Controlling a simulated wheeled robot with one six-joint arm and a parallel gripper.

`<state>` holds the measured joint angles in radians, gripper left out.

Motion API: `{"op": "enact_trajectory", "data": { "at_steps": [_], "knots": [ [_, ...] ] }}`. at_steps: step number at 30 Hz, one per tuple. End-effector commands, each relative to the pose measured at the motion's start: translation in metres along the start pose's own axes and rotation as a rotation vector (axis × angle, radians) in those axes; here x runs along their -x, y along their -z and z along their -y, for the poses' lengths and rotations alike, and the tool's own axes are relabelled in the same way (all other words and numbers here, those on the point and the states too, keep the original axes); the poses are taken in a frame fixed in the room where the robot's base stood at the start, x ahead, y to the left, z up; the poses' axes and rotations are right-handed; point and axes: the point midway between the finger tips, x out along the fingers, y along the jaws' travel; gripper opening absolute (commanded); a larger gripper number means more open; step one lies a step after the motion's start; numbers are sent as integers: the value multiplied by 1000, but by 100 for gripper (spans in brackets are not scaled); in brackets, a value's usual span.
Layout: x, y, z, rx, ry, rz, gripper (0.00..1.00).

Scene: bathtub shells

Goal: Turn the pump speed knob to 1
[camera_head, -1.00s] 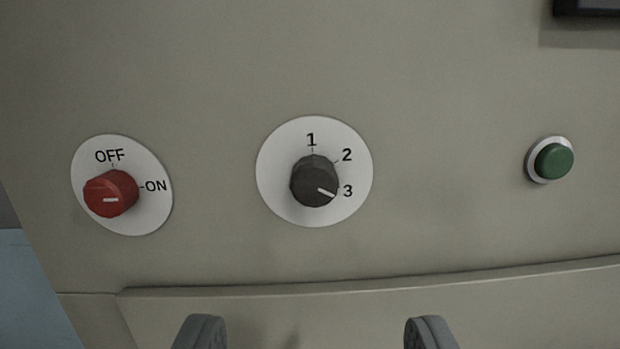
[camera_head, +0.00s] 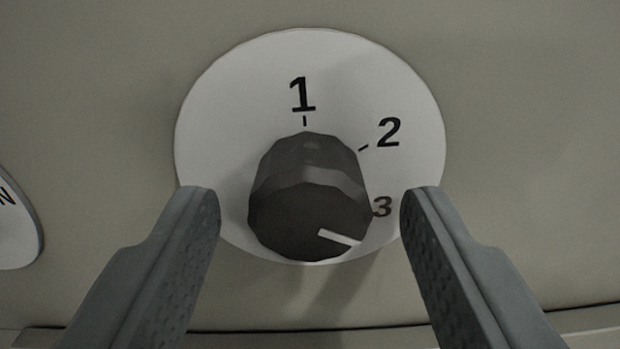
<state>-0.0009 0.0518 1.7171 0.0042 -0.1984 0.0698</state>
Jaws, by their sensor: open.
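The pump speed knob (camera_head: 308,200) is dark grey and faceted, in the middle of the view. It stands out from a round white dial plate (camera_head: 225,115) marked 1, 2 and 3. The white pointer line on its face points to the lower right, toward the 3. My gripper (camera_head: 310,208) is open, with one grey finger on each side of the knob. Gaps show between both fingers and the knob; neither finger appears to touch it. The right finger partly covers the dial plate beside the 3.
A flat beige panel (camera_head: 530,120) surrounds the dial. Part of another white dial plate (camera_head: 15,230) shows at the left edge, with an N on it. A ledge or seam (camera_head: 270,328) runs along the panel below the knob.

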Motion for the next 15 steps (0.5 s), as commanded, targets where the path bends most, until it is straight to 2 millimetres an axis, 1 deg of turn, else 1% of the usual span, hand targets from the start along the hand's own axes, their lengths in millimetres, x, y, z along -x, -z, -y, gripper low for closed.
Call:
{"op": "enact_trajectory", "data": {
  "at_steps": [3, 11, 14, 15],
  "knots": [
    [-4, 0, 0, 0, 0, 0, 54],
    [-5, 0, 0, 0, 0, 0, 54],
    [-5, 0, 0, 0, 0, 0, 36],
    [-5, 0, 0, 0, 0, 0, 28]
  ]
}}
